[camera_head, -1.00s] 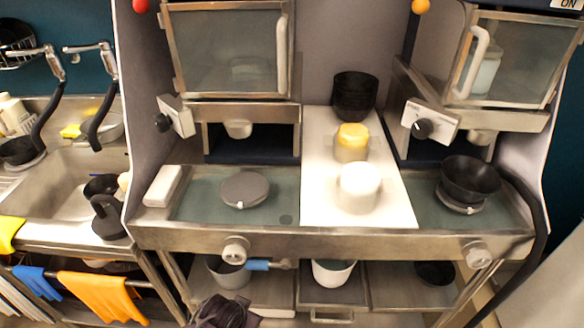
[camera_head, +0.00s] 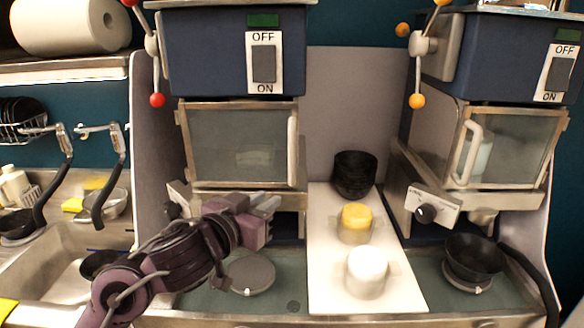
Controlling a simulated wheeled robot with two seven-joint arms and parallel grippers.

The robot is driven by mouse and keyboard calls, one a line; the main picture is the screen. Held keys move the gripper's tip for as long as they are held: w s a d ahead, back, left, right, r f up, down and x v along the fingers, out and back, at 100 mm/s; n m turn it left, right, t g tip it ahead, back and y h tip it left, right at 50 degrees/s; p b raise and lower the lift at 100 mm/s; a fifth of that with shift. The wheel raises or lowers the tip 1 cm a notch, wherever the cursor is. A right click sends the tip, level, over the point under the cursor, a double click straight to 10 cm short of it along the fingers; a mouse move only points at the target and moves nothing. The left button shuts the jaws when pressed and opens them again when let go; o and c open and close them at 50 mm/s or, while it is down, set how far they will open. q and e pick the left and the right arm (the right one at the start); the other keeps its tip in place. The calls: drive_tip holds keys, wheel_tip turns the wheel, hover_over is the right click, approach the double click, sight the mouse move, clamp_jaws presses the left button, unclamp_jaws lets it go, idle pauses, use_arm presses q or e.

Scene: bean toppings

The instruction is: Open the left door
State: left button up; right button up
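The left door (camera_head: 237,147) is a metal-framed glass door on the left machine. It looks shut, with a white vertical handle (camera_head: 293,150) along its right edge. My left gripper (camera_head: 272,205) is below the door, a little below and left of the handle's lower end, and apart from it. Its fingers point right; their gap is too small to read. My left arm comes in from the lower left. My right gripper is not in view.
A matching right door (camera_head: 508,147) is on the right machine. Black bowls (camera_head: 354,174), a yellow-topped container (camera_head: 356,222) and a white container (camera_head: 367,271) stand on the white board between the machines. A grey round lid (camera_head: 251,273) lies below my gripper.

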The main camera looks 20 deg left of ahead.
sight(289, 158)
use_arm(q)
wheel_tip(289, 158, up, 7)
drive_tip(key=d+m+t+h, duration=0.1)
drive_tip(key=h, duration=0.1)
drive_tip(key=p+x, duration=0.1)
drive_tip(key=x, duration=0.6)
drive_tip(key=shift+w+d+f, duration=0.15)
drive_tip(key=shift+d, duration=0.05)
drive_tip(key=shift+c, duration=0.2)
clamp_jaws()
